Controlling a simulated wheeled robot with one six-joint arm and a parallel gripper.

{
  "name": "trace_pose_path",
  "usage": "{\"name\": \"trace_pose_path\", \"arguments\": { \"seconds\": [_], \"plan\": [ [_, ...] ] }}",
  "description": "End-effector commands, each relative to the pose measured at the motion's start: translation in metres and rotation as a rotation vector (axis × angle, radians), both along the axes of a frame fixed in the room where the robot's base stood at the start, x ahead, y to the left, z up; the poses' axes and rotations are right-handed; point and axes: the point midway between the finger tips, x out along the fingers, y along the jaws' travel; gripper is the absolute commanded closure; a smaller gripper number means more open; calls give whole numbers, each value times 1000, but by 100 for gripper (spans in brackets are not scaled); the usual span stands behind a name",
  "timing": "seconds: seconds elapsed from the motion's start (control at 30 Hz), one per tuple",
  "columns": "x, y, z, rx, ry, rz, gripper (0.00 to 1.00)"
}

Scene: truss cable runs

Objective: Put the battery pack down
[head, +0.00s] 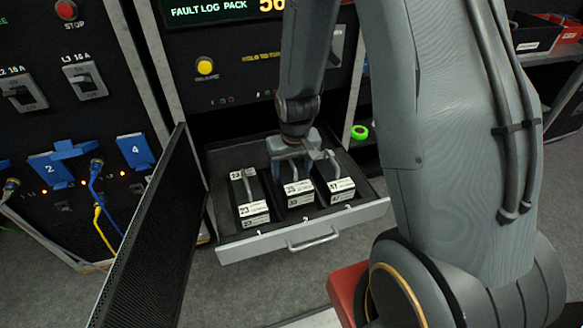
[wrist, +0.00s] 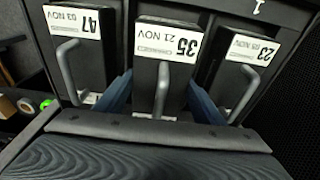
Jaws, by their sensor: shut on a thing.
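The battery pack marked 35 (head: 299,188) is a dark block with a white label and a grey handle, in the middle of the open drawer (head: 345,218). My gripper (head: 292,150) is shut on it from above. In the wrist view, my blue fingers (wrist: 160,105) lie on both sides of pack 35 (wrist: 163,58). The pack is upright and in line with its neighbours; I cannot tell whether its hidden bottom touches the drawer floor.
Pack 23 (head: 252,210) stands close on the left and another pack (head: 341,186) close on the right. A black mesh door (head: 150,240) stands open left of the drawer. A green tape roll (head: 360,132) lies on the right. Panels with cables stand behind the door.

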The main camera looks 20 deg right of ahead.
Motion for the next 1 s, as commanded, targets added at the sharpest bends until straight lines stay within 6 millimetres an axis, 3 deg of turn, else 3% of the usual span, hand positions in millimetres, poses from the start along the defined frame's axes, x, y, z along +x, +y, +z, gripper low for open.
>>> {"name": "trace_pose_path", "arguments": {
  "seconds": [0.23, 0.67, 0.7, 0.8, 1.0],
  "plan": [
    [0, 0, -29, 0, 1, 0, 99],
    [0, 0, -34, 0, -1, 0, 99],
    [0, 0, -35, 0, 1, 0, 33],
    [-1, 0, -34, 0, 1, 0, 19],
    [-1, 0, -34, 0, 1, 0, 19]
  ]
}}
